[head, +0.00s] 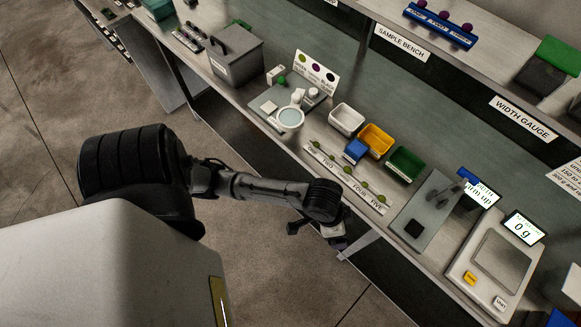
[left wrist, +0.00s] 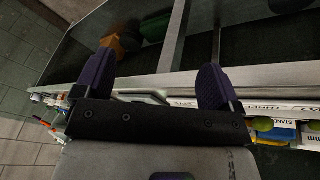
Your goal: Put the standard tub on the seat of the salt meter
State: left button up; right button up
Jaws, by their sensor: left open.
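A small blue tub (head: 356,150), which I take to be the standard tub, stands on the bench in front of the yellow bin. In the left wrist view, a blue thing with a partly readable "STAN" label (left wrist: 285,133) shows at the right. A flat grey instrument (head: 431,205), likely the salt meter, has a dark square seat (head: 414,228) and a screen reading "warm up" (head: 480,192). My left gripper (head: 318,232) is below and in front of the bench edge, apart from the tub. Its two fingers (left wrist: 155,72) are spread and empty. My right gripper is not in view.
White (head: 347,117), yellow (head: 375,139) and green (head: 406,163) bins stand behind a numbered strip (head: 346,178) with green samples. A scale (head: 496,262) reading 0 g is at the right. A round-lens device (head: 290,117) and grey box (head: 236,57) are left.

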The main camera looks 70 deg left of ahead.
pick_arm(q)
jog(key=shift+o, duration=0.4)
jog(key=s+a+f+y, duration=0.1)
jog(key=s+a, duration=0.3)
jog(key=s, duration=0.7)
jog(key=shift+s+a+n+y, duration=0.25)
jog(key=shift+a+n+y, duration=0.05)
jog(key=shift+y, duration=0.5)
